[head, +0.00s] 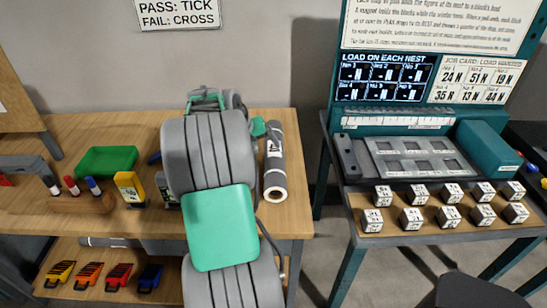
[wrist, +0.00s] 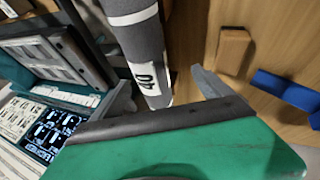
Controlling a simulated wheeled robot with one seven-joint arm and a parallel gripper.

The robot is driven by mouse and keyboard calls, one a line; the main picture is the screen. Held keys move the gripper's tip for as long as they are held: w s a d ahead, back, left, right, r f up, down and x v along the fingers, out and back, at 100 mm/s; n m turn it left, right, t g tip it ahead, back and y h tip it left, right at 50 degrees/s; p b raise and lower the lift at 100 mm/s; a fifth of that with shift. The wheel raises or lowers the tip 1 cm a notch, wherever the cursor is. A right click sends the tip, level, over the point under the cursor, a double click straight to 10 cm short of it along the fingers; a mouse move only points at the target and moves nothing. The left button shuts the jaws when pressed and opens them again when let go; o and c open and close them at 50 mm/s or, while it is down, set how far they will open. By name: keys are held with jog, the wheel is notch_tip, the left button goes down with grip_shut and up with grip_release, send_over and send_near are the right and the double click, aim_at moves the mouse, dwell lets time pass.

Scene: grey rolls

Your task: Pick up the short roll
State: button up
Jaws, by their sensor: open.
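A grey roll (head: 274,165) with pale bands and a printed label lies on the wooden table near its right edge, its white end facing the front. It also shows in the wrist view (wrist: 138,40), with "40" on its label. In the head view my arm hides most of the gripper. Another grey roll (head: 105,242) lies on the lower shelf, partly hidden, so I cannot compare lengths fully.
A green tray (head: 106,161), a pen holder (head: 80,203) and a yellow item (head: 129,187) stand on the table's left. A wooden block (wrist: 233,50) and a blue object (wrist: 287,90) lie beside the gripper. A teal bench (head: 440,180) with several blocks stands right, across a gap.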

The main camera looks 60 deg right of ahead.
aim_at(271, 151)
jog(key=shift+s+d+f+m, duration=0.15)
jog(key=shift+s+d+f, duration=0.3)
jog(key=shift+d, duration=0.2)
jog(key=shift+s+d+f+m, duration=0.15)
jog(key=shift+s+d+f, duration=0.2)
jog(key=shift+s+d, duration=0.25)
jog(key=p+x, duration=0.1)
jog(key=x, duration=0.5)
jog(key=shift+w+d+f, duration=0.1)
jog(key=shift+w+d, duration=0.05)
jog(key=shift+c, duration=0.4)
jog(key=c, duration=1.7)
